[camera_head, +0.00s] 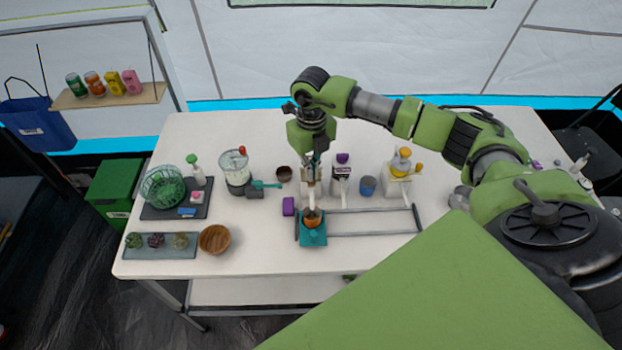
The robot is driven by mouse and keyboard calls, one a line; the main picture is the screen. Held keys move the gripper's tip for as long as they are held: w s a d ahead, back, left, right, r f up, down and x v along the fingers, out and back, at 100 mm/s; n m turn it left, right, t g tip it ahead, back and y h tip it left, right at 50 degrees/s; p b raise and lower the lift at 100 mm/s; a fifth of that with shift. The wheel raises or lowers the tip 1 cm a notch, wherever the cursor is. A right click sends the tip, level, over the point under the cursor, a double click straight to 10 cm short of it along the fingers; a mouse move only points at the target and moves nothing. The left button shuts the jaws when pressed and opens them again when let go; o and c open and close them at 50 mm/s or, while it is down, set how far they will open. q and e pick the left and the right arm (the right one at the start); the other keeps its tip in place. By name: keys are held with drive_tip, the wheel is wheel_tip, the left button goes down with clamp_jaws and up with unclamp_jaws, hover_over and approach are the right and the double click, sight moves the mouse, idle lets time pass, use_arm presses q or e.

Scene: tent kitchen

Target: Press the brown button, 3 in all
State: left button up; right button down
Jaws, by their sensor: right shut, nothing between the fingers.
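My right gripper (319,146) points straight down, shut and empty, over a pale dispenser (311,188) near the table's middle. Its fingertips are at the dispenser's top. I cannot tell whether they touch it. No brown button shows clearly; the gripper covers that top. An orange-brown cup (312,218) stands on a teal block (313,238) in front of the dispenser, under its spout. Two similar dispensers stand to the right, one with a purple top (342,158) and one with a yellow top (402,157). My left gripper is out of view.
On the white table (260,250), a blue cup (367,186) stands between the other dispensers. A metal rail frame (375,233) lies right of the teal block.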

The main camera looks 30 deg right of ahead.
drive_tip(key=shift+r+p, duration=1.55)
drive_tip(key=shift+r, duration=1.2)
drive_tip(key=shift+f, duration=0.1)
